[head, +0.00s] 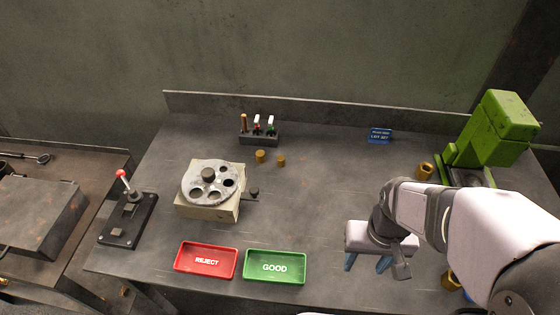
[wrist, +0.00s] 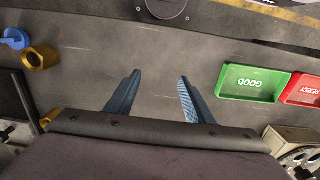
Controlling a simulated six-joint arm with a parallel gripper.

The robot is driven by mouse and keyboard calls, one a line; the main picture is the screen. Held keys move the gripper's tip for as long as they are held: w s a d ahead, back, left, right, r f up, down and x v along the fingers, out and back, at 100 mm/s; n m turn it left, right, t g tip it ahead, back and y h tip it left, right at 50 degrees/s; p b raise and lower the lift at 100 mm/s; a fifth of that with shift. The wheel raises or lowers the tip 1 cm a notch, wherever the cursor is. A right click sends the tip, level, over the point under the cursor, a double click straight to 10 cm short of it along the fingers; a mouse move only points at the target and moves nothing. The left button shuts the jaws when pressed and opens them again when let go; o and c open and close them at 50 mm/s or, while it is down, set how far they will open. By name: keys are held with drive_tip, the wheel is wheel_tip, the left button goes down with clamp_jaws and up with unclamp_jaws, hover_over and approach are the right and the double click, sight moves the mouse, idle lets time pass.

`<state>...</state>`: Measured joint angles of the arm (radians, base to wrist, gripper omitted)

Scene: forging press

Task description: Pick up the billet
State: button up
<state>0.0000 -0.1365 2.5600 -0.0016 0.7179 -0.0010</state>
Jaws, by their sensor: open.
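My gripper (head: 367,265) is over the right front of the table, its two blue fingers apart. In the wrist view the gripper (wrist: 159,82) has only bare tabletop between its fingers. Several brass-coloured pieces could be the billet; I cannot tell which. Two short cylinders (head: 260,156) (head: 281,160) stand in front of the tool rack. A brass piece with a hole (head: 424,171) is beside the green press. Another brass piece (head: 449,281) is at the right front, partly hidden by my arm. In the wrist view a hollow brass piece (wrist: 40,58) lies left of the fingers, apart from them.
A green press (head: 497,130) stands at the right. Red REJECT (head: 206,274) and green GOOD (head: 275,281) trays lie along the front. A disc with holes (head: 210,181) sits on a beige block, beside a red-knobbed lever box (head: 128,220). The middle of the table is clear.

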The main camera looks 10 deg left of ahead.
drive_tip(key=shift+c, duration=0.7)
drive_tip(key=shift+w, duration=0.15)
drive_tip(key=w+a+r+t+p, duration=0.1)
drive_tip(key=w+a+r, duration=0.15)
drive_tip(key=w, duration=0.75)
drive_tip(key=n+t+y+p, duration=0.1)
drive_tip(key=n+t+p, duration=0.1)
drive_tip(key=n+t, duration=0.1)
approach(283, 158)
wheel_tip(283, 158, down, 2)
drive_tip(key=shift+p+x, duration=0.35)
drive_tip(key=shift+x, duration=0.9)
